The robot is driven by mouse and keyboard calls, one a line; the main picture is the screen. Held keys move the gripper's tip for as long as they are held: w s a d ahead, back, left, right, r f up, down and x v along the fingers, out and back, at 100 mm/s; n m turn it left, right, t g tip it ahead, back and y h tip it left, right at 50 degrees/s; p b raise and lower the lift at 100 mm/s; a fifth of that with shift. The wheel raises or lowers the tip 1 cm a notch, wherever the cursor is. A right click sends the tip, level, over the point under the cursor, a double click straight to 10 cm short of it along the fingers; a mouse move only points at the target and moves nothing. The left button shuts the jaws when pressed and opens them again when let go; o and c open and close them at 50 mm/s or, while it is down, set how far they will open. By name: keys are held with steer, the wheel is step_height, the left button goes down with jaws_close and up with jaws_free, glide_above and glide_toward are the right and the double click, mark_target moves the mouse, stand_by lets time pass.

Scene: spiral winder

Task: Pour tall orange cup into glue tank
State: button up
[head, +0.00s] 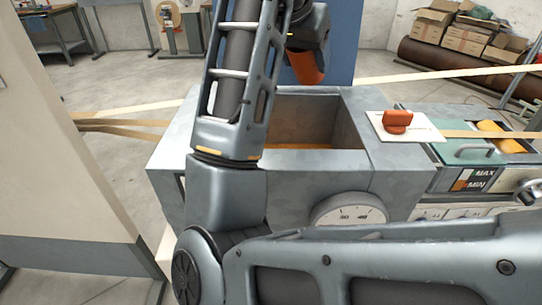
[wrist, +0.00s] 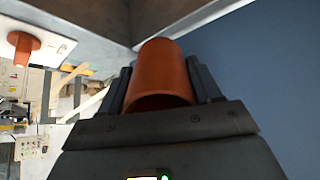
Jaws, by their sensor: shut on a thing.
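The tall orange cup (head: 306,68) is in my gripper (head: 304,52), above the back part of the glue tank (head: 350,130). In the head view the cup looks tilted; its lower part shows below the gripper. In the wrist view the orange cup (wrist: 163,70) sits between the two dark fingers of my gripper (wrist: 162,88), which is shut on it. The tank is a grey open-topped box with an orange-yellow layer at the bottom. My arm hides the tank's left part. I cannot see the cup's contents.
A round gauge (head: 349,211) is on the tank's front. A blue panel (head: 345,45) stands behind the tank. Tan strips run to both sides. A pale cabinet (head: 60,170) is at left.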

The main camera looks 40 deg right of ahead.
steer(key=shift+a+r+y+p, duration=0.15)
steer(key=shift+r+y+p, duration=0.15)
steer(key=shift+y+p, duration=0.3)
steer(key=shift+f, duration=0.2)
steer(key=shift+a+r+g+y+p, duration=0.15)
steer(key=shift+r+g+y+p, duration=0.35)
steer(key=shift+p, duration=0.6)
steer(key=y+p, duration=0.1)
steer(key=p, duration=0.1)
steer(key=shift+s+a+f+p, duration=0.1)
steer(key=shift+a+f+p, duration=0.1)
steer(key=shift+p, duration=0.1)
steer(key=shift+a+f+y, duration=0.1)
steer(key=shift+f+y, duration=0.4)
steer(key=shift+y, duration=0.4)
steer(key=shift+g, duration=0.3)
steer(key=shift+s+a+f+g+y, duration=0.1)
steer(key=shift+a+f+g+y, duration=0.1)
steer(key=shift+y, duration=0.35)
steer(key=shift+s+a+f+g+y, duration=0.1)
steer(key=shift+a+y, duration=0.05)
steer(key=shift+y, duration=0.4)
